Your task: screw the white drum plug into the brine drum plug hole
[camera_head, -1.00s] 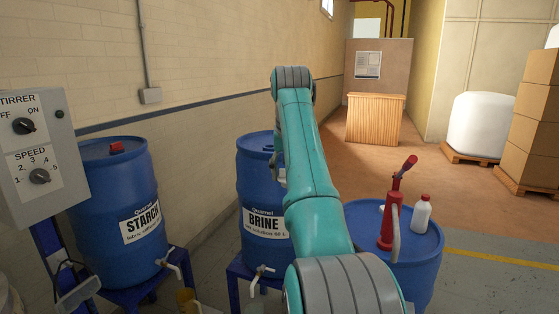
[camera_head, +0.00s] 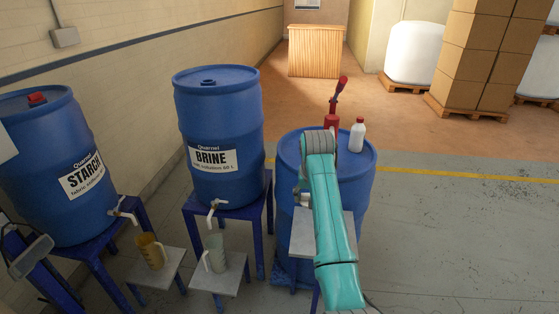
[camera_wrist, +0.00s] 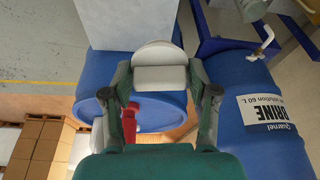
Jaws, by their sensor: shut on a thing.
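The white drum plug (camera_wrist: 160,55) sits between the fingers of my gripper (camera_wrist: 160,70) in the wrist view, and the fingers are shut on it. In the head view, my arm hides most of the gripper and the plug. The blue brine drum (camera_head: 218,125) stands upright on a blue stand, left of my arm. Its plug hole (camera_head: 208,82) shows as a dark ring on the drum top, with nothing of mine over it. The drum's label side shows in the wrist view (camera_wrist: 262,85), to the right of my gripper and apart from it.
The starch drum (camera_head: 45,165) with a red plug (camera_head: 38,99) stands left. Another blue drum (camera_head: 350,205) behind my arm carries a red hand pump (camera_head: 331,118) and a white bottle (camera_head: 357,135). Jugs (camera_head: 150,250) stand on low stools. The floor at right is clear.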

